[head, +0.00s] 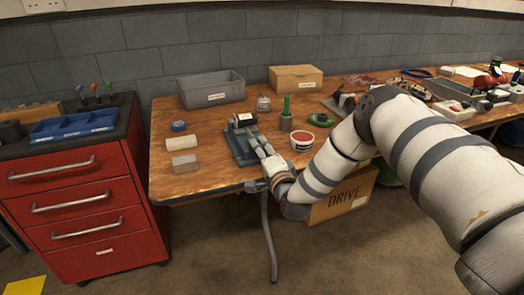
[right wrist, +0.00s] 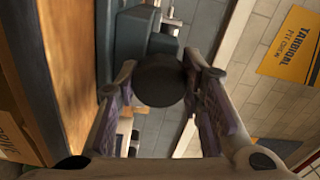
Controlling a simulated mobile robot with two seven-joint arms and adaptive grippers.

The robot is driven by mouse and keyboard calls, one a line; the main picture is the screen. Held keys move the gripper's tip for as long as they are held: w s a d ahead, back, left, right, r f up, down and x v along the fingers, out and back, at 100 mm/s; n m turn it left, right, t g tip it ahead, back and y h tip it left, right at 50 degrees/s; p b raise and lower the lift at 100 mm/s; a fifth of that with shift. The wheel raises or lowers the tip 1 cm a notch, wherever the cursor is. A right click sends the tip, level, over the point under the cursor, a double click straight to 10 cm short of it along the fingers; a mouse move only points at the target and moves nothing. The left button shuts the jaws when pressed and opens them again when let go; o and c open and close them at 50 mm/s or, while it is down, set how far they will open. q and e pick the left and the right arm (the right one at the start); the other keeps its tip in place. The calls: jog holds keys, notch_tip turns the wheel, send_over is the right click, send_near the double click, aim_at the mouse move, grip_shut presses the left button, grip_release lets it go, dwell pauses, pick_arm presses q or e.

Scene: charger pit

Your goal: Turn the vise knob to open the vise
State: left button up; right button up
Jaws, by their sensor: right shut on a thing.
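The vise (head: 240,150) is a grey-blue block on the wooden workbench, close to its front edge, with a dark item with a light top (head: 243,120) at its far end. My right gripper (head: 263,150) reaches it from the front. In the right wrist view the dark round vise knob (right wrist: 160,82) sits between the two fingers of my right gripper (right wrist: 160,72), which are shut on it. The vise body (right wrist: 138,35) shows behind the knob. In the head view the knob is hidden by the gripper. My left gripper is not in view.
On the workbench (head: 215,183) stand a grey bin (head: 211,90), a cardboard box (head: 296,78), a green cylinder (head: 286,113) and a red-topped tub (head: 302,140). A red drawer cabinet (head: 75,200) stands left. A "DRIVE" box (head: 345,198) sits below the bench.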

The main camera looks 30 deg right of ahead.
jog(key=n+p, duration=0.1)
jog(key=n, duration=0.5)
jog(key=shift+r, duration=0.15)
jog(key=n, duration=0.6)
jog(key=shift+n, duration=0.4)
jog(key=n, duration=0.6)
jog(key=shift+a+p, duration=0.15)
jog(key=shift+p, duration=0.2)
jog(key=n, duration=0.5)
jog(key=shift+n, duration=0.4)
jog(key=n, duration=0.3)
jog(key=shift+f+n+b, duration=0.2)
jog(key=shift+n+b, duration=0.1)
jog(key=n, duration=0.3)
jog(key=shift+a+f+n+b, duration=0.1)
jog(key=shift+n+b, duration=0.2)
jog(key=n+b, duration=0.1)
jog(key=n, duration=0.2)
jog(key=shift+n, duration=0.3)
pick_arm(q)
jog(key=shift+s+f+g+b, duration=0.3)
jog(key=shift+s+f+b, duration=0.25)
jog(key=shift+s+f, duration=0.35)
pick_arm(e)
jog(key=shift+n, duration=2)
